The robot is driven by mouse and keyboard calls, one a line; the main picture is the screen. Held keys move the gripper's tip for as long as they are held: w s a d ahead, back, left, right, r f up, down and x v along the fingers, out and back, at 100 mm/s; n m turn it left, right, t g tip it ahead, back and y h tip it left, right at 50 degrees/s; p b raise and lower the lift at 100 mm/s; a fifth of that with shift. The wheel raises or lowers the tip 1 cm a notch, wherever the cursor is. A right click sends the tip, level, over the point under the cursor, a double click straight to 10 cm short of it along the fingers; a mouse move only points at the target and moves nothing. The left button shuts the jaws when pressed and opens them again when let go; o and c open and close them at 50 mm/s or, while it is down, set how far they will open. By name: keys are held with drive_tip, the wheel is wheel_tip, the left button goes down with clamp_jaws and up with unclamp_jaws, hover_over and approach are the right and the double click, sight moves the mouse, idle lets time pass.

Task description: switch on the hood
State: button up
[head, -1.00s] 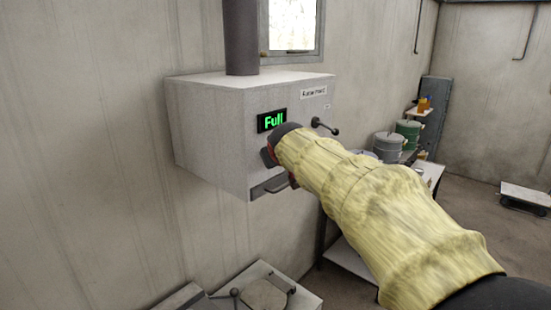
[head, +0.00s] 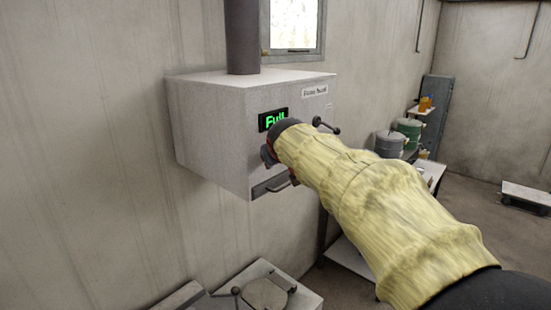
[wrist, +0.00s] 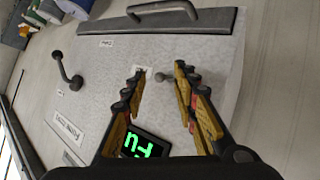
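The fume hood (head: 212,118) is a pale grey box on the wall with a dark duct on top. Its small black display (head: 266,121) shows green "Full", partly covered by my gripper in the head view. The display also shows in the wrist view (wrist: 145,145). A black lever (head: 327,126) sticks out of the front, right of the display. My gripper (wrist: 160,80) is at the hood's front, fingers apart, with nothing held. A small grey knob (wrist: 161,76) shows between its fingertips in the wrist view; contact cannot be told.
A handle bar (head: 272,188) runs along the hood's lower front edge. A burner unit (head: 265,293) stands below. Grey (head: 389,144) and green (head: 409,128) containers stand at the back right.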

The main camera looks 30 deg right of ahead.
drive_tip(key=shift+r, duration=0.1)
drive_tip(key=v, duration=1.1)
drive_tip(key=shift+s, duration=0.35)
drive_tip(key=shift+a+r, duration=0.15)
drive_tip(key=s+a+f+g+y+b, duration=0.1)
drive_tip(key=s+a+f+b, duration=0.4)
drive_tip(key=f, duration=1.2)
drive_tip(key=s+a+f+g+y+b, duration=0.2)
drive_tip(key=s+a+f+b, duration=0.2)
drive_tip(key=s+f+b, duration=0.8)
drive_tip(key=s+a+f+g+y+b, duration=0.1)
drive_tip(key=s+a+f+b, duration=0.4)
drive_tip(key=f, duration=1.8)
drive_tip(key=s+g+b, duration=0.1)
drive_tip(key=s+b, duration=0.3)
drive_tip(key=s, duration=0.1)
drive_tip(key=shift+s+a+f, duration=0.3)
drive_tip(key=shift+s+f, duration=0.05)
drive_tip(key=shift+s, duration=0.05)
drive_tip(key=shift+o, duration=0.2)
